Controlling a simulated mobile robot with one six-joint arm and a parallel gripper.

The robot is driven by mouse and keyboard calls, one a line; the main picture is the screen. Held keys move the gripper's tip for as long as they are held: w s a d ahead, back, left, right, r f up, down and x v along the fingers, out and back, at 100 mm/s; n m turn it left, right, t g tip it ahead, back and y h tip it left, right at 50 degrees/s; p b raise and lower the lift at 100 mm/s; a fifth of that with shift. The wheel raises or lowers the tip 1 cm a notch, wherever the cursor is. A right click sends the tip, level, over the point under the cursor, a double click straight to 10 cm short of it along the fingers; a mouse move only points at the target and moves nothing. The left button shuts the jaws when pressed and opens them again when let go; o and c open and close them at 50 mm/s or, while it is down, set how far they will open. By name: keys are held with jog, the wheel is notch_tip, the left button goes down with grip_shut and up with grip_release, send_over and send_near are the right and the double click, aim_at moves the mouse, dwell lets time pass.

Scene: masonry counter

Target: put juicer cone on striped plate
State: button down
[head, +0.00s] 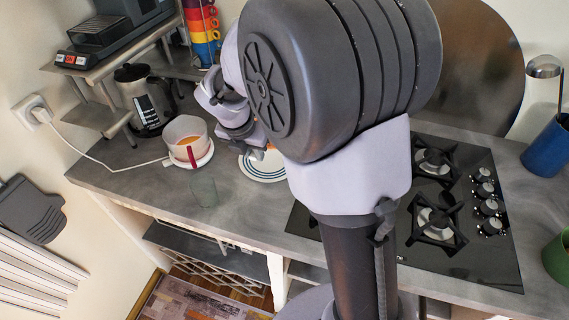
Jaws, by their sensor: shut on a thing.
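The striped plate (256,175), white with blue rings, lies on the counter and is partly hidden behind my arm. My gripper (252,142) is over the plate's far side, small and partly covered by my own arm.
A whitish bowl (184,128) with a red handle and something orange inside stands left of the plate. A clear glass (204,191) stands near the front edge. A kettle (146,98) is behind left; a gas hob (462,255) is right.

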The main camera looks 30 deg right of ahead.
jog(key=f+b, duration=0.3)
jog(key=f, duration=0.2)
jog(key=f+b, duration=0.3)
jog(key=f, duration=0.2)
jog(key=shift+w+a+f, duration=0.15)
jog(key=shift+a+f, duration=0.05)
jog(key=shift+f, duration=0.05)
jog(key=shift+r, duration=0.2)
jog(key=shift+f, duration=0.1)
jog(key=c, duration=1.3)
grip_release()
